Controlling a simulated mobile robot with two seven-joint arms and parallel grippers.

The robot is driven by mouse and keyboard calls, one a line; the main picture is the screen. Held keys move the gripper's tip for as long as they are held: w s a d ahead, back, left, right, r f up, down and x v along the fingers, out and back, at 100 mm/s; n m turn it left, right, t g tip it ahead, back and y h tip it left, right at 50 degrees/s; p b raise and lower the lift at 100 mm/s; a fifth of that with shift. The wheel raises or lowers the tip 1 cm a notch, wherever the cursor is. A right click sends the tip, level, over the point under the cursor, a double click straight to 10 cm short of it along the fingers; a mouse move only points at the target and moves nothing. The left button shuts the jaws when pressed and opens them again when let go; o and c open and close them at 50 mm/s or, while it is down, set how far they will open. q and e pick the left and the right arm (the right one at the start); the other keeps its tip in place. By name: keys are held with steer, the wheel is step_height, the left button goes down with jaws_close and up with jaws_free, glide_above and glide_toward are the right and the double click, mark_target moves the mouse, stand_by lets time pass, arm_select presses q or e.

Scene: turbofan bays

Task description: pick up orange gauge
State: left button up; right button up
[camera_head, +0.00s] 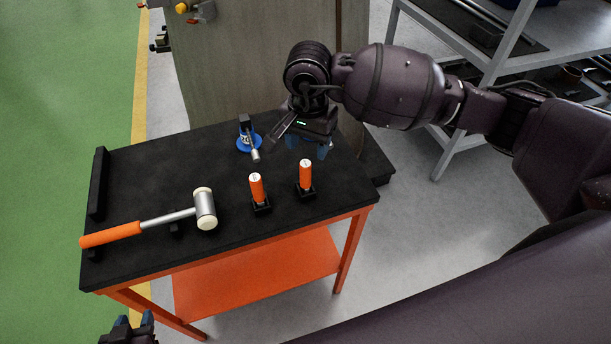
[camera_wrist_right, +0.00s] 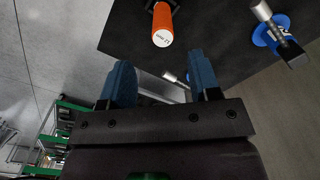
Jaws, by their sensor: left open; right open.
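Two orange cylindrical gauges with pale tops stand upright in small black holders on the black tabletop, a left one (camera_head: 256,187) and a right one (camera_head: 305,174). One orange gauge (camera_wrist_right: 163,25) shows at the top of the right wrist view, beyond the fingertips; I cannot tell for certain which of the two it is. My right gripper (camera_head: 308,145) is open and empty, behind the right gauge in the head view and apart from it. Its blue fingers (camera_wrist_right: 162,82) have a clear gap between them. My left gripper (camera_head: 130,328) is open at the bottom left, only partly in view, below the table's front.
A mallet (camera_head: 160,219) with an orange handle lies on the table's left (camera_head: 130,170). A blue round item with a metal rod (camera_head: 248,140) lies near the back edge. A tall grey-brown cabinet (camera_head: 240,60) stands behind. Shelving is at the upper right.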

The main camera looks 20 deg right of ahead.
mark_target(306, 172)
steer(key=shift+a+f+p, duration=0.15)
steer(key=shift+f+p, duration=0.1)
steer(key=shift+f, duration=2.05)
steer(key=shift+a+f+p, duration=0.1)
steer(key=shift+f+p, duration=0.15)
steer(key=shift+f, duration=2)
jaws_close()
steer(key=shift+r, duration=0.1)
step_height(306, 172, up, 20)
steer(key=b, duration=0.1)
